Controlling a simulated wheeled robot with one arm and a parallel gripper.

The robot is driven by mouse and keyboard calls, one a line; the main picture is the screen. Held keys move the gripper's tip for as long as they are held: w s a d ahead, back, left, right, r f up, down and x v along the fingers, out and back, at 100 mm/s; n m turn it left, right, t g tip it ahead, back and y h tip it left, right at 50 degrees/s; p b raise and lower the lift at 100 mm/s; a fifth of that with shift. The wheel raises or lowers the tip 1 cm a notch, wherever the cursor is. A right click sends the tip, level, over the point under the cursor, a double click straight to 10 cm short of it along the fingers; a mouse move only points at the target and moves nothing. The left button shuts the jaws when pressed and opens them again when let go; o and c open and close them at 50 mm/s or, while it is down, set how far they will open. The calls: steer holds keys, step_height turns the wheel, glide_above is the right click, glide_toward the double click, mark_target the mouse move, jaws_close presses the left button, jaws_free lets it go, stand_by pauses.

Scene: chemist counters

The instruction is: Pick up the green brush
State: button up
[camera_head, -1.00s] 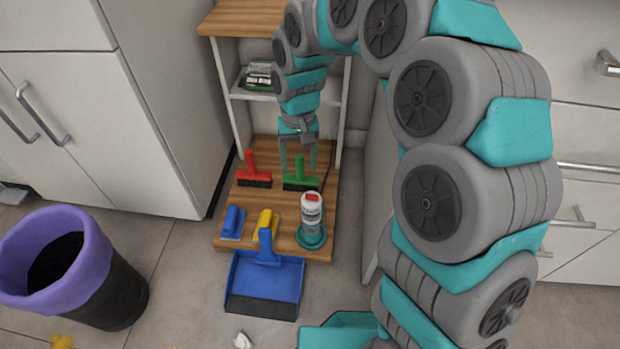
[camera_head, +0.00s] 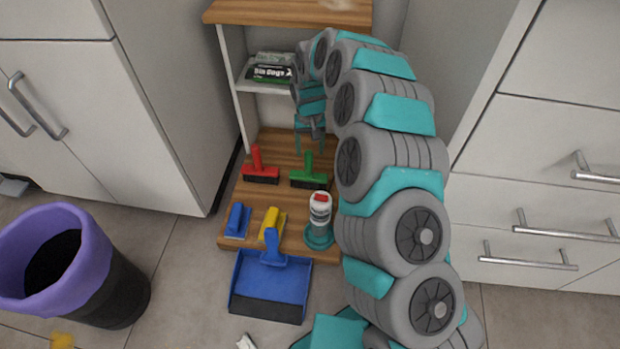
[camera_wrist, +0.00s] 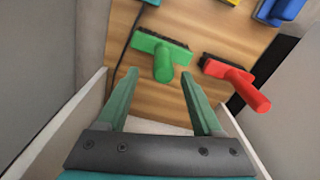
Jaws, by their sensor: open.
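The green brush (camera_head: 309,178) stands on the low wooden shelf board, its handle pointing up and dark bristles below. In the wrist view the green brush (camera_wrist: 161,56) lies just beyond the fingertips, between their lines, and nothing is between the jaws. My gripper (camera_head: 311,146) is open and empty, above and behind the brush in the head view. Its two teal fingers also show in the wrist view (camera_wrist: 160,78). They appear apart from the brush.
A red brush (camera_head: 260,172) stands left of the green one.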

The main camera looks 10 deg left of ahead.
mark_target(309, 160)
steer(key=f, duration=0.3)
steer(key=f+b, duration=0.1)
steer(key=f, duration=0.1)
steer(key=shift+s+a+f, duration=0.2)
steer(key=shift+s, duration=0.05)
jaws_close()
stand_by(0.4)
